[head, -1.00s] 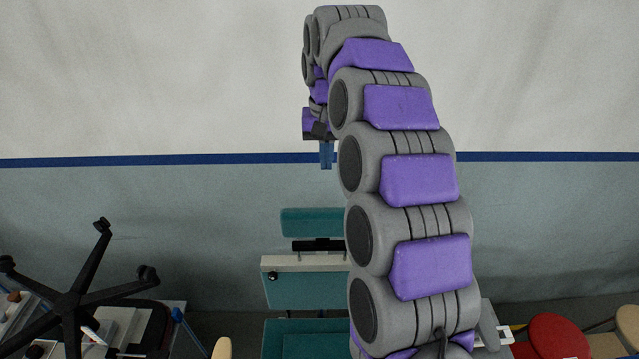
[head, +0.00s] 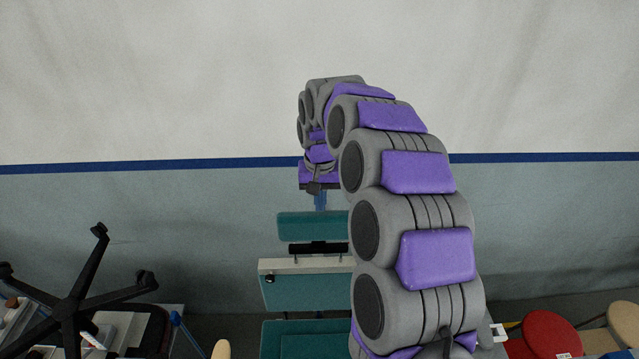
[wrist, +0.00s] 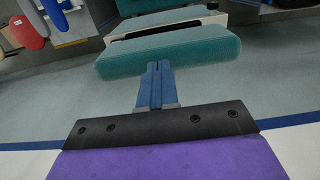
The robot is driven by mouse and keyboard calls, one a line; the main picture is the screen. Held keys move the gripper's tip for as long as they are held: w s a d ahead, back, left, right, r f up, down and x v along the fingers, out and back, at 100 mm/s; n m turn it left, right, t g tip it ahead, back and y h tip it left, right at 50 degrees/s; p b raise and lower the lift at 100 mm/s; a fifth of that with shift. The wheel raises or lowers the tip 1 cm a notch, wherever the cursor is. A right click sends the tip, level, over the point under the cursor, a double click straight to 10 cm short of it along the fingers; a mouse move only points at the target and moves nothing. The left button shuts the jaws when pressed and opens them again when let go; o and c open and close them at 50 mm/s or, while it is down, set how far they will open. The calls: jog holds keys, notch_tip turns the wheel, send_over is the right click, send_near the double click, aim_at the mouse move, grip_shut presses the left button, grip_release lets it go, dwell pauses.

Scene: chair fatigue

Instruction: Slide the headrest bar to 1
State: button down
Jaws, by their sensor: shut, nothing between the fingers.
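The teal headrest pad (head: 312,226) stands on a black bar (head: 318,248) above the chair's pale-framed backrest (head: 307,290); my arm covers their right ends. My gripper (head: 320,205) points down just above the pad's top edge, its blue fingers closed together. In the wrist view the shut fingers (wrist: 154,72) reach toward the teal headrest (wrist: 170,53) and overlap its near edge. I cannot tell whether they touch it. Nothing is held. The pale frame (wrist: 165,20) with a dark slot shows behind the pad.
An upturned black chair base (head: 70,300) is at the lower left. A red stool seat (head: 548,333) and a wooden seat (head: 622,318) are at the lower right. The wall (head: 180,230) behind has a blue stripe, and the space around my gripper is clear.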

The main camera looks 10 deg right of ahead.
jog(key=shift+a+f, duration=0.1)
jog(key=shift+f, duration=0.85)
jog(key=shift+a+f, duration=0.15)
jog(key=shift+f, duration=0.2)
